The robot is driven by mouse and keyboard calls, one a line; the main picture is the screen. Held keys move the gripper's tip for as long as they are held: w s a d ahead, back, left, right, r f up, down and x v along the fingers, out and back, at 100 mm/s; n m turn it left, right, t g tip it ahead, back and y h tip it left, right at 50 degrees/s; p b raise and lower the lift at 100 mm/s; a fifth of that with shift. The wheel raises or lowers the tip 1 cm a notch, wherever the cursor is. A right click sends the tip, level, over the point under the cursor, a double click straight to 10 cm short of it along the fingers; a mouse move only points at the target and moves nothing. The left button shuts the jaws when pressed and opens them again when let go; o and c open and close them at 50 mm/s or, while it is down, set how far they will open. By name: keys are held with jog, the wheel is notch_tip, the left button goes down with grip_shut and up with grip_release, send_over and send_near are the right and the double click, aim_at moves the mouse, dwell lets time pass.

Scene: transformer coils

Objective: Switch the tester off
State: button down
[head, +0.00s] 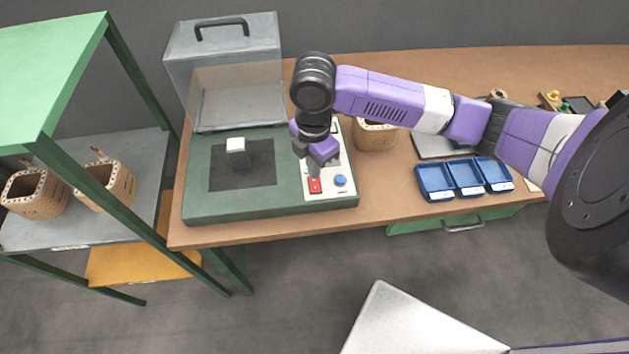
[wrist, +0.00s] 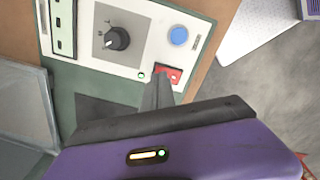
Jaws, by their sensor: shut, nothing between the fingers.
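The tester (head: 200,207) is a green box on the wooden table, with its clear-and-grey lid (head: 228,70) raised at the back. Its white control panel (head: 345,192) bears a red rocker switch (head: 315,186) and a round blue button (head: 341,180). In the wrist view the red switch (wrist: 170,75) lies just beyond my fingertips, beside the blue button (wrist: 179,36), a black knob (wrist: 117,39) and a small green light (wrist: 141,74). My gripper (head: 315,174) is shut and empty, pointing down at the red switch. Its fingertips (wrist: 160,82) overlap the switch's edge; I cannot tell whether they touch.
A white-topped block (head: 237,147) stands on the tester's dark pad. A green shelf rack (head: 60,215) with baskets stands at the left.

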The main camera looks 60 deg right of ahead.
jog(key=shift+f+b, duration=0.75)
jog(key=shift+f, duration=0.2)
dwell(0.9)
jog(key=shift+r, duration=0.1)
jog(key=shift+r+p, duration=2.8)
jog(key=shift+r, duration=0.7)
